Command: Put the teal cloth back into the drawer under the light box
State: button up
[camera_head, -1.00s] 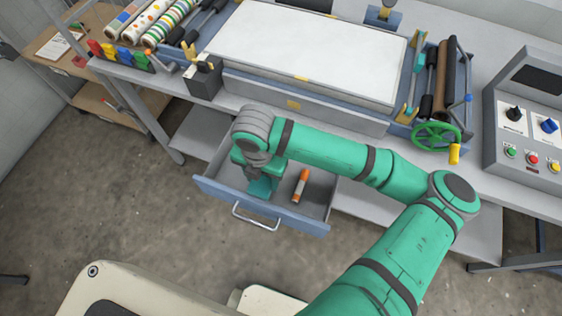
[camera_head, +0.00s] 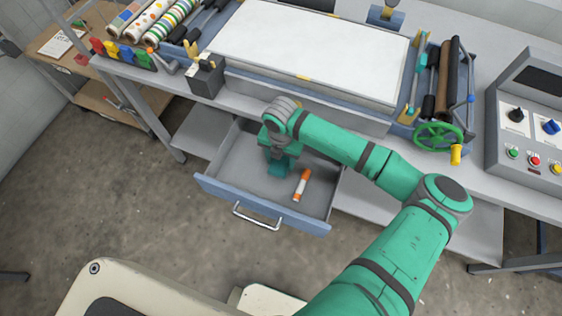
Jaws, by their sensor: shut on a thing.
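The drawer (camera_head: 285,212) under the light box (camera_head: 310,45) is pulled open, with its metal handle facing me. My gripper (camera_head: 280,156) points down over the inside of the drawer, towards its back. It is shut on the teal cloth (camera_head: 281,167), which shows as a small dark teal patch below the fingers. The fingertips and most of the cloth are hidden by my wrist. I cannot tell whether the cloth touches the drawer floor. An orange and white marker-like tube (camera_head: 302,185) lies in the drawer, right of the cloth.
The left and front of the drawer floor (camera_head: 233,172) are bare. The bench edge with the light box overhangs the back of the drawer. A green handwheel (camera_head: 438,136) and a control panel (camera_head: 530,135) stand at the right. A grey block (camera_head: 206,78) stands at the left.

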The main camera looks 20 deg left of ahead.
aim_at(281, 162)
jog(key=shift+f, duration=0.7)
jog(key=shift+f, duration=0.1)
jog(key=o, duration=1)
notch_tip(281, 162, up, 12)
jog(key=shift+r, duration=0.1)
